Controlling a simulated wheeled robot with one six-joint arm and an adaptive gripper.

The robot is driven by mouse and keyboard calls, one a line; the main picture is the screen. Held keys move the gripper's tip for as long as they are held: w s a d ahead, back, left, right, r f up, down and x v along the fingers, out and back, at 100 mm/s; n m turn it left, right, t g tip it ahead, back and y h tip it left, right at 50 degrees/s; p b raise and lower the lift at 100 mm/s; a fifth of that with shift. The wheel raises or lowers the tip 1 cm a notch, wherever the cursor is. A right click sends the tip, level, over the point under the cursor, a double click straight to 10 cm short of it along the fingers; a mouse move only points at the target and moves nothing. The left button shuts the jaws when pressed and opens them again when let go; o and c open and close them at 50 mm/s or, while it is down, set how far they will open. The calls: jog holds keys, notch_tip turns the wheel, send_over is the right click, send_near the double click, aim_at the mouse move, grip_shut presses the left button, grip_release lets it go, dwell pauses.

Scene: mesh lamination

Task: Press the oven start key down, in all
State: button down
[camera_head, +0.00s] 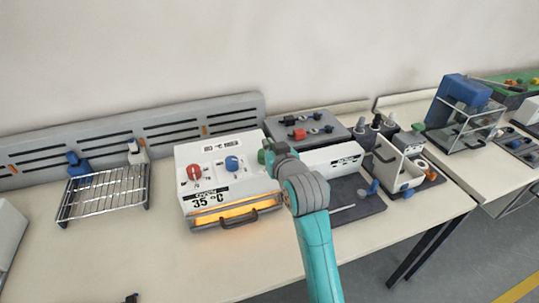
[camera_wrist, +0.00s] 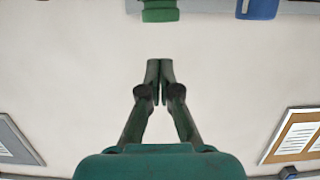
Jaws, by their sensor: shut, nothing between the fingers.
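The white oven (camera_head: 215,184) stands on the table with a red knob (camera_head: 194,173), a blue knob (camera_head: 232,163), a "35 °C" label and a glowing orange front slot. A small green part (camera_head: 263,157) shows at its right end, partly behind my arm; I cannot tell if it is the start key or part of my gripper. In the wrist view my gripper (camera_wrist: 160,65) is shut and empty, its fingertips together. A green block (camera_wrist: 160,10) and a blue block (camera_wrist: 257,8) lie at the top edge, apart from the fingertips. Any contact with the key is not visible.
A wire rack (camera_head: 105,192) stands left of the oven. A grey tray with small parts (camera_head: 305,128) lies behind, and a white open box (camera_head: 395,165) stands to the right on a dark mat. The table front left of the oven is mostly clear.

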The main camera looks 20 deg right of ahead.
jog(key=v, duration=0.9)
jog(key=shift+r, duration=0.15)
dwell(0.4)
